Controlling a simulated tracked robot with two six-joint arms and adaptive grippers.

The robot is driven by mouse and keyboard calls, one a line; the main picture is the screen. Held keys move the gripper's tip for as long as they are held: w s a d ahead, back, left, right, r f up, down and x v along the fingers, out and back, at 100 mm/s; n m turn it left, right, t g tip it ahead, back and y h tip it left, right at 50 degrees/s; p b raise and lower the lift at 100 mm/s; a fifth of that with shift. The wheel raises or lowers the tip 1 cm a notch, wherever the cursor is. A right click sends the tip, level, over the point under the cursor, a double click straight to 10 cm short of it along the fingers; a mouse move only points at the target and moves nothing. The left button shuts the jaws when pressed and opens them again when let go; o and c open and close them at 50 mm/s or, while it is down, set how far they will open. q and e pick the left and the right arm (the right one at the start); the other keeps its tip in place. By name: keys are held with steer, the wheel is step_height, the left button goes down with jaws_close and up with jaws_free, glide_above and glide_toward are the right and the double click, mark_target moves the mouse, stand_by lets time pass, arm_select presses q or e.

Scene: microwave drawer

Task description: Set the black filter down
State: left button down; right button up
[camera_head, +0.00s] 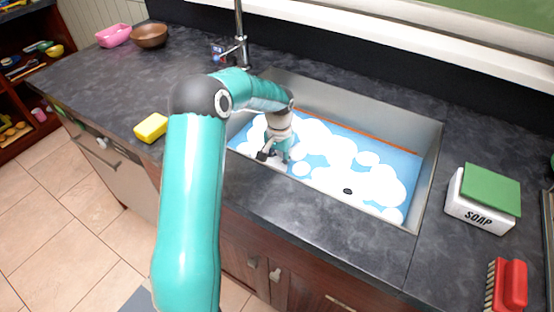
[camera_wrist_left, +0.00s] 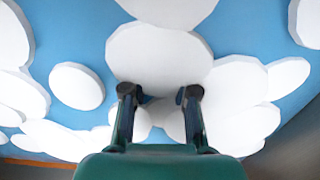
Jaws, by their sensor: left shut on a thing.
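My left gripper (camera_head: 272,156) is low in the sink, at its near left part, with the fingertips at the white foam. In the left wrist view the two fingers (camera_wrist_left: 160,96) stand a little apart and are shut on the black filter. Only a small dark bit shows between the tips, and foam hides the rest, so its shape cannot be told. The sink (camera_head: 432,165) holds blue water (camera_head: 318,168) with several white foam patches. A small dark oval (camera_head: 347,191) shows in the foam, right of the gripper; I cannot tell what it is. My right gripper is out of view.
A yellow sponge (camera_head: 151,128) lies on the dark counter left of the sink. A white soap box with a green top (camera_head: 490,190) and a red brush (camera_head: 511,284) are at the right. The faucet (camera_head: 239,40) stands behind the sink. The counter in front is clear.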

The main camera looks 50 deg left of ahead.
arm_select(q)
steer(key=c, duration=0.9)
jaws_free()
steer(key=shift+r, duration=0.1)
step_height(320, 180, up, 12)
steer(key=shift+w, duration=0.1)
